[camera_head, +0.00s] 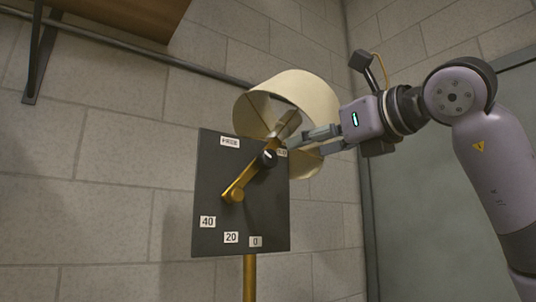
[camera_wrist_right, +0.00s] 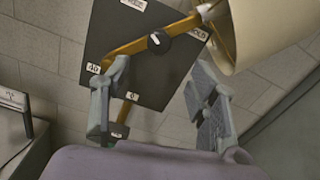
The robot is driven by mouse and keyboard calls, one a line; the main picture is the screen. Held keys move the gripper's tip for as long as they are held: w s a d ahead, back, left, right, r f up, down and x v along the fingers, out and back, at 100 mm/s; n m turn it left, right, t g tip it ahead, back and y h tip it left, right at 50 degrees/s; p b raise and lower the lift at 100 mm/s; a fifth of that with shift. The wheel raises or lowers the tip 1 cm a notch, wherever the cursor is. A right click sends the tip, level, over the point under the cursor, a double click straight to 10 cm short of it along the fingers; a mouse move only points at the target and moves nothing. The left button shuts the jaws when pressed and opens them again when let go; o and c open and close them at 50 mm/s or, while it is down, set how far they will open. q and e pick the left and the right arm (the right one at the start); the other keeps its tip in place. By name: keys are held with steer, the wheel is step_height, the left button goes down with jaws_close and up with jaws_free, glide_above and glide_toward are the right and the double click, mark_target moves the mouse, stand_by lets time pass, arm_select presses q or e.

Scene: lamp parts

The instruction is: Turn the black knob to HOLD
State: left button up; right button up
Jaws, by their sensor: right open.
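The black knob (camera_head: 267,158) has a white mark and sits on a brass lever (camera_head: 246,180) in front of a dark panel (camera_head: 215,180). In the right wrist view the knob (camera_wrist_right: 159,41) shows with its white mark. A small label (camera_head: 282,153), apparently HOLD, is to the right of the knob and is partly hidden in the head view; it also shows in the right wrist view (camera_wrist_right: 199,33). My right gripper (camera_head: 303,145) is open and empty, to the right of the knob. In the right wrist view its spread fingers (camera_wrist_right: 157,72) are below the knob, apart from it.
A cream lampshade (camera_head: 300,90) is close behind the panel and my right fingers. Labels 40 (camera_head: 207,222), 20 (camera_head: 231,237) and 0 (camera_head: 256,242) line the panel's lower edge. A brass post (camera_head: 249,275) supports it. A wooden shelf (camera_head: 125,12) is at upper left.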

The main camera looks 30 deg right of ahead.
mark_target(271, 155)
steer(key=w+p, duration=0.1)
steer(key=w, duration=0.3)
steer(key=w+a+p, duration=0.1)
steer(key=w, duration=0.3)
steer(key=w+p, duration=0.1)
steer(key=w, duration=0.3)
steer(key=shift+a+r+p, duration=0.15)
steer(key=shift+a+p, duration=0.2)
steer(key=shift+p, duration=0.05)
steer(key=shift+w+a, duration=0.1)
steer(key=shift+w, duration=0.6)
steer(key=c, duration=1.2)
steer(key=shift+o, duration=0.2)
steer(key=shift+f, duration=0.2)
